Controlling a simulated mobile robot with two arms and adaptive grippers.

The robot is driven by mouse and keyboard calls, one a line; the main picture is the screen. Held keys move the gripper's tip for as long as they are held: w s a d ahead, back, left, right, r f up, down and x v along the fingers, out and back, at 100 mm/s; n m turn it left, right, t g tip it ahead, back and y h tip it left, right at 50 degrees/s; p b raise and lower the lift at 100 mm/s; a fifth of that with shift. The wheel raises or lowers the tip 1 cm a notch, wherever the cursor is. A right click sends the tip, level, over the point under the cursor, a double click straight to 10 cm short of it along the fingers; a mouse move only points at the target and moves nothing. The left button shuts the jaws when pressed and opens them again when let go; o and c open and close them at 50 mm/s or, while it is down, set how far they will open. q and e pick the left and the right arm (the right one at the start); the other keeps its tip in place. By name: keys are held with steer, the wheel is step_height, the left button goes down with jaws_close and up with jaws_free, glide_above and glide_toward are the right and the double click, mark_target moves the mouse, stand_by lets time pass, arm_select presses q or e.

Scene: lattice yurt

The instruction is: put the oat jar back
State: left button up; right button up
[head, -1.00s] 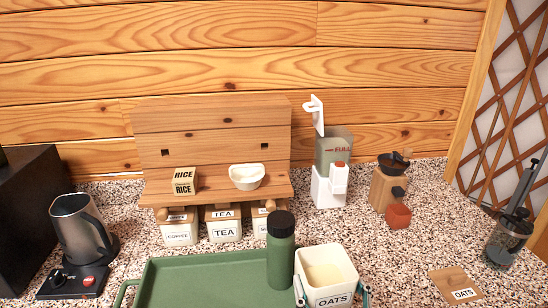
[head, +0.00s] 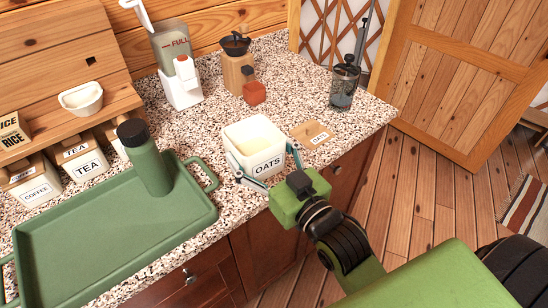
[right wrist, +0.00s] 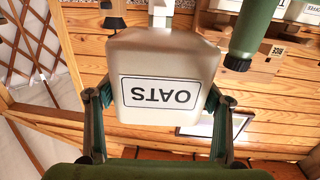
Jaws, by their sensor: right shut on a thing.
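The oat jar (head: 262,160) is a white square jar labelled OATS, open at the top with pale contents showing. It is upright at the counter's front edge, right of the green tray; I cannot tell whether it touches the counter. My right gripper (head: 268,172) is shut on it, one finger on each side. In the right wrist view the jar (right wrist: 160,65) appears upside down between the gripper's fingers (right wrist: 160,104). A wooden lid (head: 312,132) labelled OATS lies on the counter right of the jar. My left gripper is out of view.
The green tray (head: 110,245) carries a dark-capped green bottle (head: 148,165). COFFEE (head: 35,190) and TEA (head: 88,165) canisters stand under the wooden shelf (head: 122,100). A grinder (head: 238,72), red jar (head: 254,92) and French press (head: 344,85) stand behind.

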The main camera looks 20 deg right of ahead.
mark_target(261, 139)
steer(key=shift+r, duration=0.15)
steer(key=shift+w, duration=0.2)
steer(key=w+d+f, duration=0.1)
steer(key=w, duration=0.2)
steer(key=w+d+f+p, duration=0.1)
steer(key=w+f, duration=0.1)
steer(key=w, duration=0.1)
steer(key=w+d+f+p, duration=0.1)
steer(key=w, duration=0.2)
steer(key=shift+f, duration=0.15)
steer(key=shift+w+d+f, duration=0.2)
steer(key=shift+w+f, duration=0.45)
steer(key=shift+f, duration=0.25)
steer(key=shift+w+d+f, duration=0.15)
steer(key=shift+w+f, duration=0.45)
steer(key=shift+f, duration=0.3)
steer(key=shift+w+d+f, duration=0.2)
steer(key=shift+w+f, duration=0.45)
steer(key=shift+f, duration=0.25)
steer(key=shift+w+f, duration=0.15)
steer(key=shift+f, duration=0.5)
steer(key=shift+d+f+p, duration=0.1)
steer(key=shift+f+p, duration=0.5)
steer(key=shift+f, duration=0.2)
